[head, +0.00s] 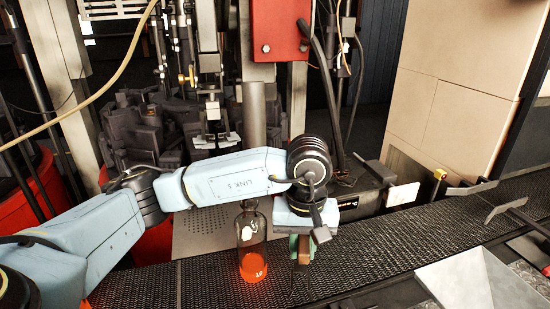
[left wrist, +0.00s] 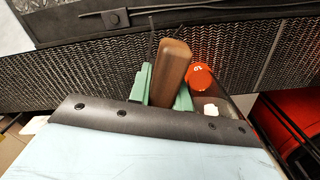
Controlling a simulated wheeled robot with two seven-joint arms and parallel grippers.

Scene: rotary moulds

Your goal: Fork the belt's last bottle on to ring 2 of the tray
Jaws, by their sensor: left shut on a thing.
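One clear glass bottle (head: 251,236) with a glowing orange base stands upright on the dark mesh belt (head: 365,262). In the left wrist view the bottle's orange base (left wrist: 201,76) shows just right of my fingers. My left gripper (head: 303,244) has green fingers and points down over the belt, just right of the bottle and apparently apart from it. The left gripper (left wrist: 163,92) is shut on a brown handle (left wrist: 174,62), seemingly the fork's; a thin dark rod shows beside it. The fork's working end is not clear. I cannot make out the tray or ring 2. My right gripper is out of view.
Dark moulding machinery (head: 140,125) and a red box (head: 279,30) stand behind the belt. A beige cabinet (head: 462,80) is at the right. Grey angled metal (head: 470,280) lies at the front right. The belt right of my gripper looks clear.

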